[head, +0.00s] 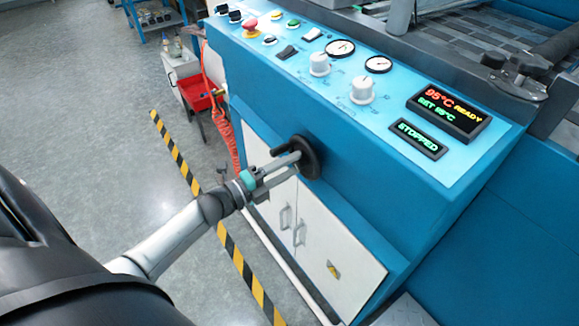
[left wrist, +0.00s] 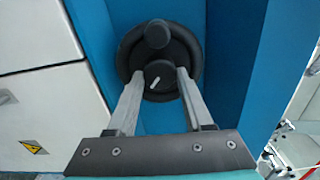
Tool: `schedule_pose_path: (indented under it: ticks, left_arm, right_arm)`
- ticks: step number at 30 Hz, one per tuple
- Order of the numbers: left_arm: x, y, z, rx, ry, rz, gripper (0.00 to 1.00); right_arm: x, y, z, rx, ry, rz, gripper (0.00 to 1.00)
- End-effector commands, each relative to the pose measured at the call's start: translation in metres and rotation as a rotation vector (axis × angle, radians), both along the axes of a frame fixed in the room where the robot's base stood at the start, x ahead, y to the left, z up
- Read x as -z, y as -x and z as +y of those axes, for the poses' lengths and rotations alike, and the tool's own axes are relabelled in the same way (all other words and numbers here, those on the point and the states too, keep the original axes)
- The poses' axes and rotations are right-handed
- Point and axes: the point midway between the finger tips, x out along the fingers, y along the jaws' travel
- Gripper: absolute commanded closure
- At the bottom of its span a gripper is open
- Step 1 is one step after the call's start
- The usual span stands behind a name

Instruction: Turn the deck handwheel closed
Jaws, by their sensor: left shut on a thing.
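The deck handwheel (head: 312,157) is a black wheel on the front face of the blue machine. In the left wrist view the wheel (left wrist: 133,42) fills the upper middle, with a round knob on its upper rim and a white mark on its hub. My left gripper (head: 290,160) reaches the wheel from the left. In the left wrist view its two grey fingers (left wrist: 160,77) are on either side of the hub, shut on it. The fingertips partly cover the lower part of the wheel. My right gripper is in neither view.
The sloped control panel (head: 350,80) above the wheel carries knobs, gauges and displays reading 95°C READY and STOPPED. White cabinet doors (head: 325,245) are below. A red bin (head: 198,92) and coiled red hose (head: 226,135) are at the left. A yellow-black floor stripe (head: 235,258) runs alongside.

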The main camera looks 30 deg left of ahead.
Motion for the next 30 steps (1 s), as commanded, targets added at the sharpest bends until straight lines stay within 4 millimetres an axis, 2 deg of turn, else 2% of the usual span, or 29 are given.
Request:
schedule_pose_path:
  ticks: [15,30]
  left_arm:
    - [0.002,0.000,0.000,0.001,-0.375,-0.156,1.00]
    - [0.002,0.000,0.000,0.001,-0.490,-0.202,1.00]
  right_arm:
    - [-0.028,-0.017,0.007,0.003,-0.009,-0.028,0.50]
    - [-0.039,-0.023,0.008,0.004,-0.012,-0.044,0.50]
